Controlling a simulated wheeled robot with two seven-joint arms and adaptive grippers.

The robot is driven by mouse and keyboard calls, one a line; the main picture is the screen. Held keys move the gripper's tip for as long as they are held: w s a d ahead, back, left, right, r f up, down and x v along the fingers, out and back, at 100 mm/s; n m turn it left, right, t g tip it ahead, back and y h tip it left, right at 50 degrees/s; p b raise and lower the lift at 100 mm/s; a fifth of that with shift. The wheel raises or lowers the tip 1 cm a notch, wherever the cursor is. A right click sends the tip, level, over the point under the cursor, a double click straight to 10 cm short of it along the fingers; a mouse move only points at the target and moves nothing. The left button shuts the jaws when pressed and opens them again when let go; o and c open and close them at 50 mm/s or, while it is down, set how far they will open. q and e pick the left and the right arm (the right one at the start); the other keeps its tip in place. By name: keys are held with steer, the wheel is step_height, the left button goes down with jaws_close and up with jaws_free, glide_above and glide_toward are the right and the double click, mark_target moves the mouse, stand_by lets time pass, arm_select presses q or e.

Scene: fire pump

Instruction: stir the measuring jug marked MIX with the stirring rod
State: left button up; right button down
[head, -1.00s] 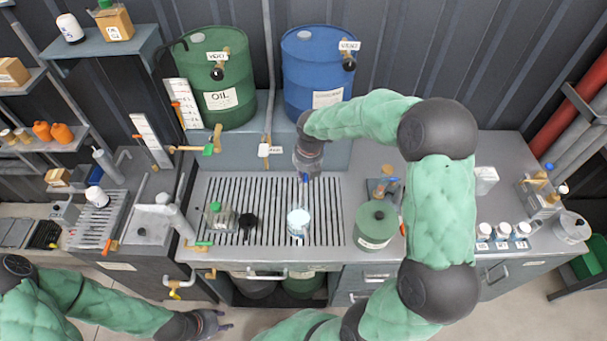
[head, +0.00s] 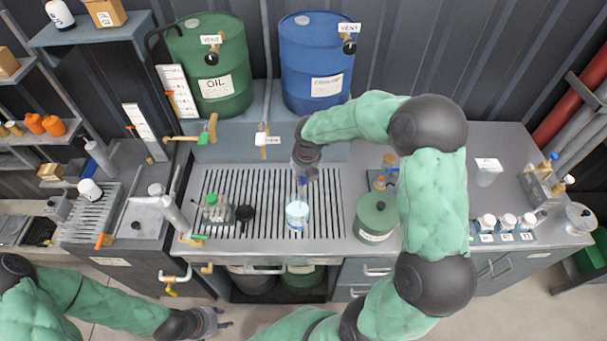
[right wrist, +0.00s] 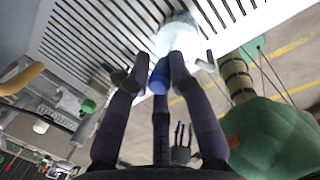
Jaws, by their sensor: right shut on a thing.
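The measuring jug (head: 297,215) is a pale, translucent vessel upright on the slotted drain grate, and no MIX marking is readable. My right gripper (head: 303,180) is above it, shut on the blue-ended stirring rod (right wrist: 158,76). The rod points down to the jug's mouth; how deep it reaches is unclear. In the right wrist view the fingers (right wrist: 152,70) close around the blue end, with the jug (right wrist: 178,32) just beyond, partly hidden. My left gripper (head: 218,322) is low in the head view, in front of the bench, empty, with fingers apart.
A green-capped bottle (head: 213,208) and a black cup (head: 244,214) stand left of the jug on the grate. A green lidded canister (head: 377,216) stands to the right. The green oil drum (head: 210,65) and blue drum (head: 318,60) stand behind. Small jars (head: 507,224) sit far right.

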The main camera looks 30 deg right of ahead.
steer(key=shift+s+a+f+b, duration=0.1)
steer(key=shift+a+f+b, duration=0.1)
steer(key=shift+f+b, duration=0.7)
steer(key=shift+s+a+f+b, duration=0.15)
steer(key=shift+f+b, duration=0.25)
steer(key=shift+f, duration=0.9)
steer(key=shift+s+a+f+b, duration=0.1)
steer(key=shift+a+f+b, duration=0.15)
steer(key=shift+f+b, duration=0.65)
steer(key=shift+f, duration=0.2)
steer(key=shift+p, duration=0.3)
